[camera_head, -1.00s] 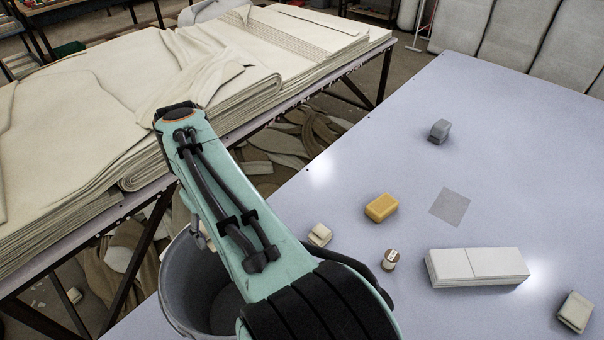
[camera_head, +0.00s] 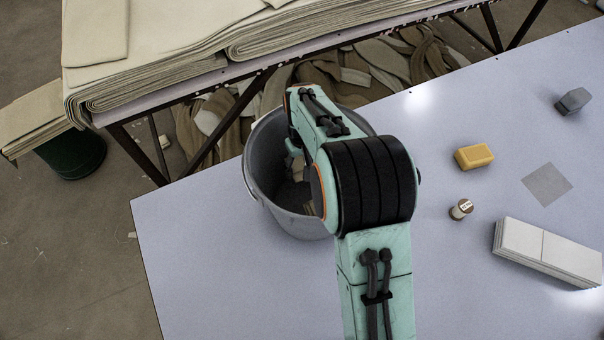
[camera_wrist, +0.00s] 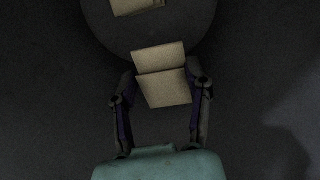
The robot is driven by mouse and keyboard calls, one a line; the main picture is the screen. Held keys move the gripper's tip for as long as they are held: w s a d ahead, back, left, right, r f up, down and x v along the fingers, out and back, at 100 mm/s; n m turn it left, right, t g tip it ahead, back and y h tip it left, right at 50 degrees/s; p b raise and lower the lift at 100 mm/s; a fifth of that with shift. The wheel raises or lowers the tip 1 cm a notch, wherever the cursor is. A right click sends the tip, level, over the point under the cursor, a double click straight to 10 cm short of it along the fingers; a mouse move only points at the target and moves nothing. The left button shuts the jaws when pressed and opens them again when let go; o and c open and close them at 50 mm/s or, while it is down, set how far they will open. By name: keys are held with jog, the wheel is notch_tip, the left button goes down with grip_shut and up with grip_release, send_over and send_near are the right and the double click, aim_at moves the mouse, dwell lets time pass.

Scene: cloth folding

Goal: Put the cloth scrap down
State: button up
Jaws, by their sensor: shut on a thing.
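The cloth scrap (camera_wrist: 162,88) is a small beige folded piece between the two fingers of my gripper (camera_wrist: 161,74) in the wrist view. The fingers are shut on it. In the head view my gripper (camera_head: 294,152) reaches down inside the grey bucket (camera_head: 257,165), and the arm hides much of it. The wrist view looks down into the dark bucket. Another beige piece (camera_wrist: 137,6) lies on its floor, beyond the held scrap. I cannot tell the exact height of the held scrap above the floor.
On the pale table (camera_head: 220,260) are a yellow block (camera_head: 474,156), a small spool-like item (camera_head: 461,209), a grey square (camera_head: 547,184), a white stack (camera_head: 548,252) and a grey object (camera_head: 573,101). A cloth-covered table (camera_head: 190,45) stands behind. The front-left tabletop is clear.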

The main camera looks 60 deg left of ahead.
aim_at(301, 166)
jog(key=shift+f, duration=2.8)
jog(key=shift+f, duration=0.3)
jog(key=o, duration=0.7)
jog(key=shift+o, duration=0.2)
notch_tip(301, 166, up, 13)
jog(key=shift+f, duration=0.15)
